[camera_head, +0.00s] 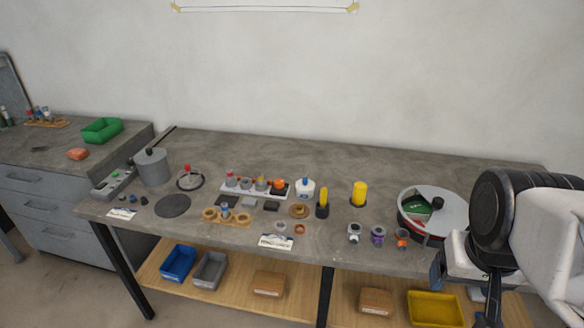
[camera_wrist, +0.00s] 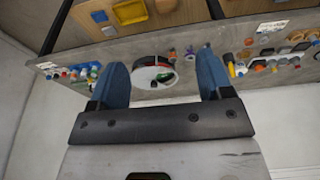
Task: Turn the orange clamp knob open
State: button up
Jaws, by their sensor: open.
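A small orange piece (camera_head: 279,184) sits at the right end of a pale rail (camera_head: 245,189) in the middle of the bench, beside several grey pieces. Another small orange-topped piece (camera_head: 401,236) stands near the front edge, left of my arm. I cannot tell for certain which is the clamp knob. My gripper (camera_wrist: 162,66) is open and empty in the wrist view, its two blue fingers wide apart. In the head view it is at the far right, partly hidden by my arm, well away from the rail.
A round tray (camera_head: 407,225) with a grey cover stands between the rail and my arm. A yellow cylinder (camera_head: 359,193), a white bottle (camera_head: 305,188) and a grey pot (camera_head: 152,168) stand on the bench. The back strip of the bench is clear.

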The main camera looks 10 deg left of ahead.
jog(key=shift+c, duration=0.8)
